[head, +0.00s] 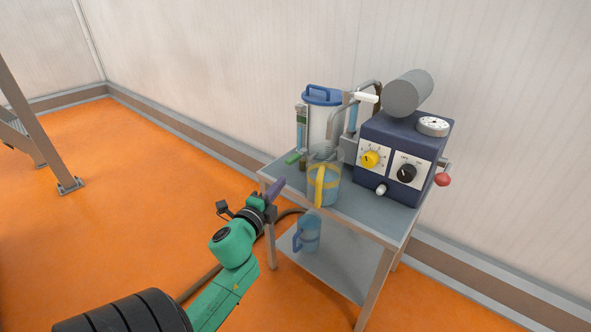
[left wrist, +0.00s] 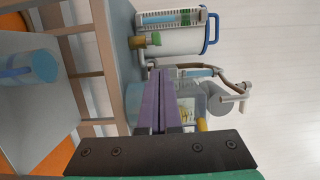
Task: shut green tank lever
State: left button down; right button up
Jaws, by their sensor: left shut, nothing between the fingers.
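The tank (head: 318,120) is a pale cylinder with a blue lid and handle, at the back left of the cart's top. Its green lever (head: 292,157) sticks out low at the tank's front left. In the left wrist view the green lever (left wrist: 137,42) sits beside a brass-coloured valve (left wrist: 154,39) under the tank. My left gripper (head: 277,189) has purple fingers, shut and empty, in front of the cart's left edge and apart from the lever. In the left wrist view the fingers (left wrist: 160,100) point towards the tank. My right gripper is not in view.
A clear jug (head: 330,190) with a yellow handle stands on the cart top (head: 362,208), close to the tank. A dark blue machine (head: 408,140) with knobs stands to the right. A blue jug (head: 307,233) is on the lower shelf. Open orange floor lies left.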

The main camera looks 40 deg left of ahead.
aim_at(297, 159)
pick_arm(q)
jog(key=b+x, duration=0.1)
jog(key=x, duration=0.8)
jog(key=shift+w+a+b, duration=0.15)
jog(key=shift+w+b, duration=0.2)
jog(key=shift+b, duration=0.05)
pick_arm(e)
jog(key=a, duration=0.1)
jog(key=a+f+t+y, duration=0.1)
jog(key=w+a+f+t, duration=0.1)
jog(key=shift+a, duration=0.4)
pick_arm(q)
jog(key=shift+a, duration=0.1)
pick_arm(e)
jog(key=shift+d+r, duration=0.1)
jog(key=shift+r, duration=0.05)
pick_arm(q)
jog(key=shift+s+a+m+h, duration=0.1)
jog(key=shift+m+h, duration=0.2)
jog(key=shift+a+h, duration=0.1)
jog(key=shift+h, duration=0.2)
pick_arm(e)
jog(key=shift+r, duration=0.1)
